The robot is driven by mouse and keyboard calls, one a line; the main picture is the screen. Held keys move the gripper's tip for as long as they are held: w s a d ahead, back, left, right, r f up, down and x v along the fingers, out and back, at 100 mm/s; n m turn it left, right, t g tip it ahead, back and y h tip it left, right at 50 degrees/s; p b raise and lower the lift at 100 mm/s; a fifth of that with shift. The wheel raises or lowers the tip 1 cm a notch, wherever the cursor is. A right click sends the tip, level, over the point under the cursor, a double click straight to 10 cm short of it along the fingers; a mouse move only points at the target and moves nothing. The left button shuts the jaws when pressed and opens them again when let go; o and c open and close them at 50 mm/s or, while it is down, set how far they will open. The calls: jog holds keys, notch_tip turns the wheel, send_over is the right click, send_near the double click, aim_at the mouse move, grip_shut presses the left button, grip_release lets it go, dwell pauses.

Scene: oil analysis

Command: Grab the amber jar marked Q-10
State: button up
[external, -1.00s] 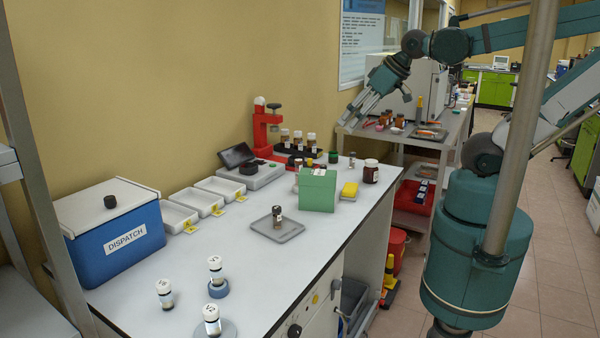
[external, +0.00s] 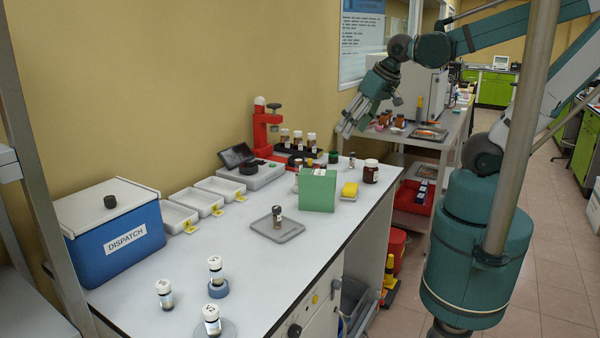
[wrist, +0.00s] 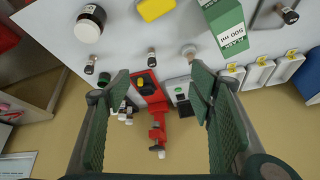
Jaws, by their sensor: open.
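I cannot read a Q-10 mark on any jar. A wide dark amber jar with a white lid (external: 371,171) stands at the right rear of the white bench; it also shows in the wrist view (wrist: 88,25). A small amber vial (external: 277,217) stands on a grey tray (external: 262,228). Several white-capped vials (external: 297,139) stand in a black rack by the wall. My gripper (external: 350,127) is open and empty, in the air above the far end of the bench. In the wrist view its open fingers (wrist: 160,85) frame the red device, well below them.
A green box (external: 318,190) and yellow block (external: 350,190) stand near the wide jar. A red device (external: 263,130) stands by the wall. A blue dispatch box (external: 115,235) and white trays (external: 200,200) are at left. Amber jars also stand on the far bench (external: 425,141). The bench's middle front is clear.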

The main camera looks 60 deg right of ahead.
jog(key=d+f+m+g+h, duration=0.2)
jog(key=d+f+m+g, duration=0.1)
jog(key=d+f+m, duration=0.4)
jog(key=m+g+h, duration=0.1)
jog(key=m+g, duration=0.2)
jog(key=m, duration=0.5)
send_over(370, 162)
jog(key=w+a, duration=0.1)
jog(key=a, duration=0.1)
jog(key=f, duration=0.5)
jog(key=shift+a, duration=0.2)
jog(key=shift+s+d+f+m+g, duration=0.35)
jog(key=shift+d+f+m, duration=0.3)
jog(key=shift+m, duration=0.15)
jog(key=shift+h, duration=0.3)
jog(key=shift+x, duration=1.3)
jog(key=shift+f, duration=0.1)
jog(key=shift+b+x, duration=0.75)
jog(key=shift+x, duration=1.75)
jog(key=shift+w+a, duration=0.1)
jog(key=shift+w, duration=0.05)
jog(key=shift+c, duration=0.2)
